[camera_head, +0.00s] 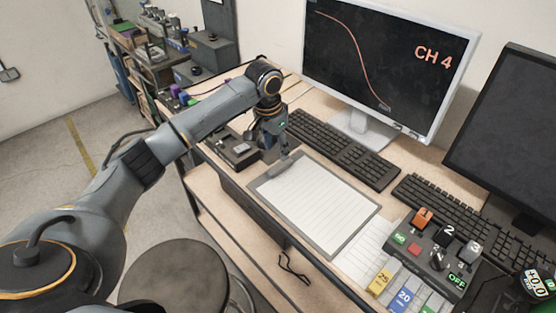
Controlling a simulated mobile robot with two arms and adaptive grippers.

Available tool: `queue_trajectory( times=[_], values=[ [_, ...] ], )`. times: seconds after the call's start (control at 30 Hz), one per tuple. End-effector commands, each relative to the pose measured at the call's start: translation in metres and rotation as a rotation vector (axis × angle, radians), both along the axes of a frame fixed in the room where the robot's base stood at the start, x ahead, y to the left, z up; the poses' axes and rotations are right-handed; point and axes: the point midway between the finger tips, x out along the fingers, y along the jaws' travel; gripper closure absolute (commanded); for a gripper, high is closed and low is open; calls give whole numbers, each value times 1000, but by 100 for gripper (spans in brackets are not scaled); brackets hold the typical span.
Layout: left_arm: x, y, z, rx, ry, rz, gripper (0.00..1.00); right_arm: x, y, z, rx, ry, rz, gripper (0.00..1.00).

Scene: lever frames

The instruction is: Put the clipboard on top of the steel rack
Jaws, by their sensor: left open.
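The clipboard (314,203), with lined white paper and a grey border, lies flat on the wooden desk in front of the keyboards. Its clip (284,166) is at the far left end. My left gripper (283,150) points down right by the clip end. It is open, with nothing seen between its fingers; whether it touches the clip I cannot tell. A shelf unit (126,42) with loaded shelves stands at the back left; it may be the steel rack, but I cannot be sure. My right gripper is out of view.
Two black keyboards (345,150) and a lit monitor (385,65) stand behind the clipboard. A grey switch box (432,252) and coloured tabs (404,297) sit at its right. A dark device (233,147) is left of the gripper. A round stool (175,283) stands in front.

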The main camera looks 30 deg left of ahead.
Motion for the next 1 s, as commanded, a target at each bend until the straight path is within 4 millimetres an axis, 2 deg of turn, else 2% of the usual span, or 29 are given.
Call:
queue_trajectory(
  times=[0.1, 0.3, 1.0],
  values=[
    [-3, 1, 23, 0, -4, -1, 52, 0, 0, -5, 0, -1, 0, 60],
    [-6, 2, 47, 0, -1, 1, 52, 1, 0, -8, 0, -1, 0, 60],
    [-7, 2, 51, 0, 0, 0, 52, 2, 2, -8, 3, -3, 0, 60]
  ],
)
